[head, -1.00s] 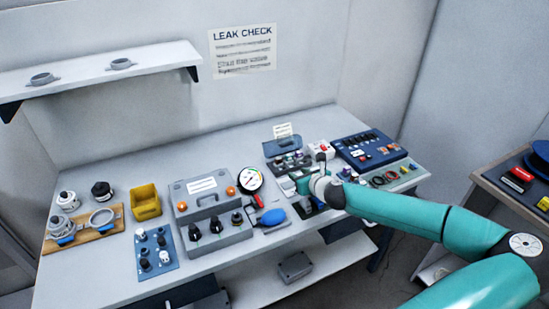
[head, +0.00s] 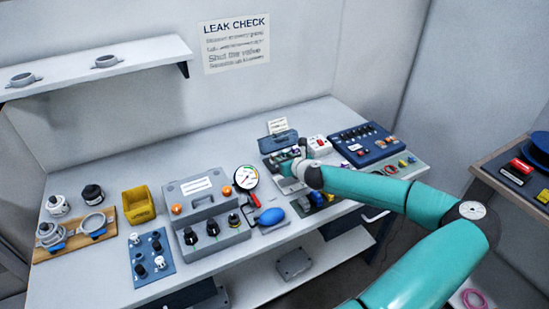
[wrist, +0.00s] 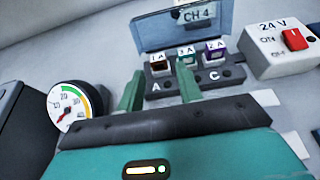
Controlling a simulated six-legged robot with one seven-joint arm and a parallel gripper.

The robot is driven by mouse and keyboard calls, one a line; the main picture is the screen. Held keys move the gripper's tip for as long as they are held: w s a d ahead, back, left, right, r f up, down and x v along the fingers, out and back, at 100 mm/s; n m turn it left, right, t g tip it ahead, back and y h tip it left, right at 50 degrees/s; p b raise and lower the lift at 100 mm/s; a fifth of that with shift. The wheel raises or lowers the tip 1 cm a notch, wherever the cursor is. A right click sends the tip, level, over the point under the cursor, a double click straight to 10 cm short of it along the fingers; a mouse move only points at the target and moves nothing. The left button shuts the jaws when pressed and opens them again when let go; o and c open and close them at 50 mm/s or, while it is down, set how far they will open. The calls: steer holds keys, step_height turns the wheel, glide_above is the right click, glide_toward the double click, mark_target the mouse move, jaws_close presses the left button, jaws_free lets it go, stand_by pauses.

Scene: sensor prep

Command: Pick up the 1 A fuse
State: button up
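The 1 A fuse (wrist: 158,66), with a dark body and a white label, stands upright in the left slot of a fuse block (wrist: 152,86) marked A and C. A 3 A fuse (wrist: 187,58) and a purple 2 A fuse (wrist: 215,52) stand to its right. My gripper (wrist: 160,80) is open, with its green fingers pointing towards the block. In the wrist view the 1 A fuse appears between the fingertips, with no contact visible. In the head view my gripper (head: 299,160) is over the fuse block area and partly hides it.
A 24 V switch box (wrist: 283,52) is close on the right, and a round gauge (wrist: 70,103) is left. A blue panel (head: 366,144) stands farther right in the head view. The bench's back left is clear.

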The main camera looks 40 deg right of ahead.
steer(key=x, duration=0.4)
steer(key=shift+w+a+f, duration=0.25)
steer(key=shift+a+f, duration=0.05)
steer(key=shift+f, duration=0.05)
steer(key=shift+w+d+f, duration=0.2)
steer(key=shift+w, duration=0.2)
steer(key=c, duration=0.7)
